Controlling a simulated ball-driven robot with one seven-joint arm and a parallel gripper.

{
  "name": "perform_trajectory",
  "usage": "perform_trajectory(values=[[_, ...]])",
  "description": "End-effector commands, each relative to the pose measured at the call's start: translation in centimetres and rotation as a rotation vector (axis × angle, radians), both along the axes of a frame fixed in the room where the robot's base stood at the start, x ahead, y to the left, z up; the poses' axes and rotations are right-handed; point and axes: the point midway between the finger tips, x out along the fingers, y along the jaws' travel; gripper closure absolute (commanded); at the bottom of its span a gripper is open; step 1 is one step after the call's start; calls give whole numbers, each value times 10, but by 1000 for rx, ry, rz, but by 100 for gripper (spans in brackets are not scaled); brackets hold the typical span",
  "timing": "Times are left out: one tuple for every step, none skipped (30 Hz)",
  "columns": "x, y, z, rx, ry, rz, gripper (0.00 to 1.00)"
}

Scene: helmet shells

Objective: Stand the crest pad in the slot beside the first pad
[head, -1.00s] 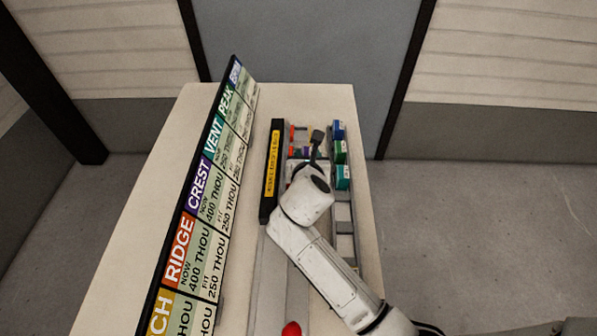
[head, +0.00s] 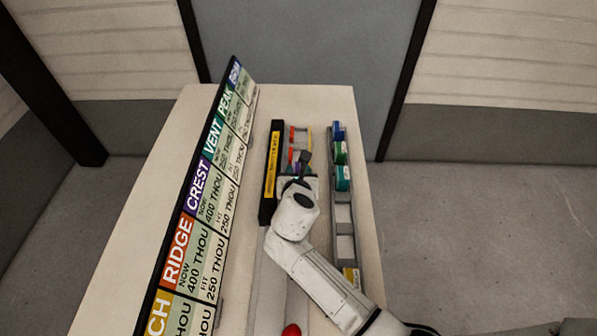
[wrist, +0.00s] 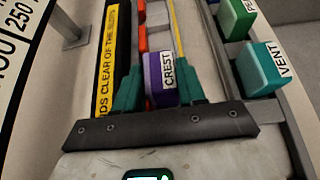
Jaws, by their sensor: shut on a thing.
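The crest pad (wrist: 160,82) is a purple block with a white CREST label, seen in the wrist view between the green fingers of my gripper (wrist: 160,92). My gripper is shut on it. In the head view my gripper (head: 298,172) is over the narrow strip just right of the black barrier, and the wrist mostly covers the pad. Ahead of the pad in the wrist view lie an orange-red piece (wrist: 142,40) and grey blocks (wrist: 158,35). I cannot tell which is the slot or the first pad, nor whether the held pad touches anything below.
A black barrier with a yellow label (head: 273,165) runs close on the left. A grey rack (head: 344,225) on the right holds blue (head: 338,131), green (head: 340,153) and teal VENT (head: 342,177) pads, with empty bays nearer. A tall sign board (head: 200,200) stands farther left.

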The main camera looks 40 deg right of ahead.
Motion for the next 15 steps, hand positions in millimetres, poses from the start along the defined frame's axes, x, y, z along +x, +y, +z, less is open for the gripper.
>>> perform_trajectory(values=[[0, 0, -2, -1, 1, 0, 95], [0, 0, -3, -1, 1, 0, 95], [0, 0, -4, 0, 1, 0, 95], [0, 0, -5, 0, 1, 0, 95], [0, 0, -6, 0, 1, 0, 95], [0, 0, -8, 1, 1, 0, 95], [0, 0, -9, 2, 2, 0, 95], [-1, 0, -10, 3, 3, 0, 95], [-1, 0, -12, 4, 4, 0, 95], [-1, 0, -12, 4, 4, 0, 95], [-1, 0, -13, 4, 5, 0, 95], [-1, 0, -13, 4, 6, 0, 95], [-2, 0, -14, 5, 7, 0, 57], [-2, 0, -14, 5, 8, 0, 55], [-2, 0, -15, 6, 9, 0, 51]])
